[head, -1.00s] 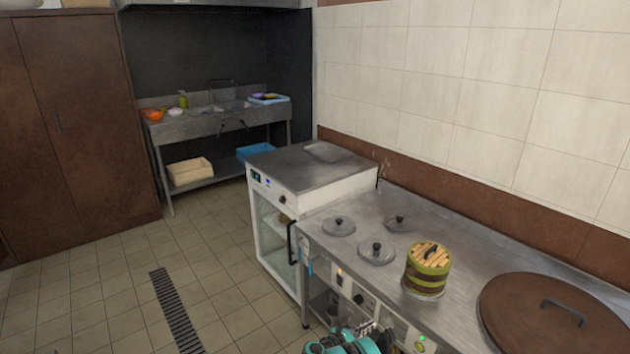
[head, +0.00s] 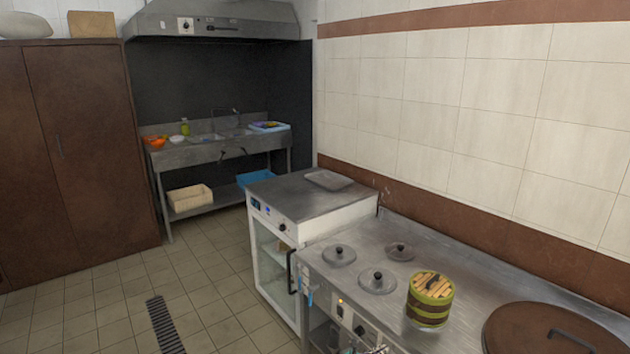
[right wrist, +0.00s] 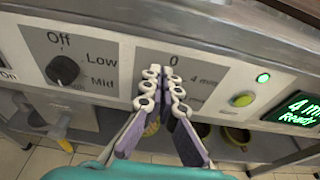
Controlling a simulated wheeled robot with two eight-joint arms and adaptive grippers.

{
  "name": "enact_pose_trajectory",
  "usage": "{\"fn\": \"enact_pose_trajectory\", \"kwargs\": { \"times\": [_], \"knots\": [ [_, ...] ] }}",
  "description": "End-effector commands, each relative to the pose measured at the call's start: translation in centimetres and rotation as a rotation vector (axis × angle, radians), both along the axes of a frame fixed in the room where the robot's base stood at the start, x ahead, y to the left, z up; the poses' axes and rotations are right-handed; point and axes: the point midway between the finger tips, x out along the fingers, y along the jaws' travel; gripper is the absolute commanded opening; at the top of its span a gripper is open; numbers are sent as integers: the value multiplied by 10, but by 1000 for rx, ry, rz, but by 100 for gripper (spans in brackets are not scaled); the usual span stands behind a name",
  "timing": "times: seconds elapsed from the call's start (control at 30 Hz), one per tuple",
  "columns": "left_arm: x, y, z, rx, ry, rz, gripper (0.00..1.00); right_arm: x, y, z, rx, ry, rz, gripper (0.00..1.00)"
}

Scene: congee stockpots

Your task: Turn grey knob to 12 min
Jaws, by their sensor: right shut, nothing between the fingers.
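My right gripper (right wrist: 163,76) is shut in front of the control panel (right wrist: 212,75) in the right wrist view, its two linked fingertips close together just under the "0" mark. The grey knob cannot be made out; the fingers cover the middle of that dial. The "0" and a "4 min" mark show around the fingers; no 12 min mark can be read. The display (right wrist: 301,110) at right reads "4 m…" and "Ready" in green. In the head view only a bit of the right gripper (head: 376,349) shows at the bottom edge. My left gripper is not in view.
A black knob (right wrist: 63,69) with Off, Low and Mid marks sits left of the fingers. A yellow-green button (right wrist: 243,99) and a lit green lamp (right wrist: 263,78) are at right. On the counter stand a bamboo-lidded pot (head: 429,302) and a large brown lid (head: 535,332).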

Motion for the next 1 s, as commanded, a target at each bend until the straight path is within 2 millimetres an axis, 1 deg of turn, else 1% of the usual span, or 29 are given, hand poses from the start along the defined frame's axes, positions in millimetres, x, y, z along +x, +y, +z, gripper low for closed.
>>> {"fn": "enact_pose_trajectory", "kwargs": {
  "times": [0.53,1.0],
  "knots": [
    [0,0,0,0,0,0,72,-3,-2,-2,2,0,0,0],
    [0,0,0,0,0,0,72,-12,-9,1,1,1,0,0]
  ]
}}
